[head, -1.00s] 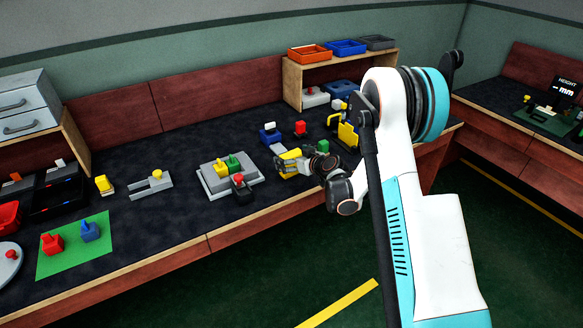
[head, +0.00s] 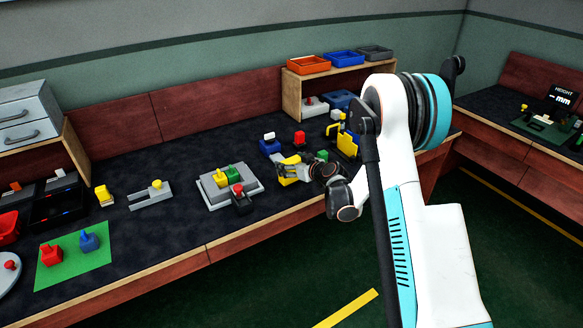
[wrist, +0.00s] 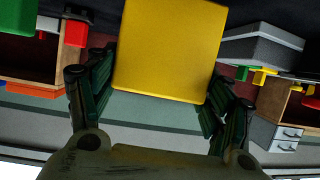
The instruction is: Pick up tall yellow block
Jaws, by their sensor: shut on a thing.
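A yellow block (wrist: 168,50) fills the upper middle of the wrist view, between the two dark fingers. My gripper (wrist: 160,95) is shut on it. In the head view my gripper (head: 290,166) is low over the front middle of the dark bench, with the yellow block (head: 288,178) at its fingers. My fingers partly hide the block there. I cannot tell whether its underside touches the bench.
A grey stepped platform (head: 215,202) with yellow and green blocks stands left of the gripper, with a red-topped block (head: 240,190) beside it. Blue (head: 269,145), red (head: 299,137) and green (head: 322,155) blocks are close by. A wooden shelf (head: 292,95) stands behind.

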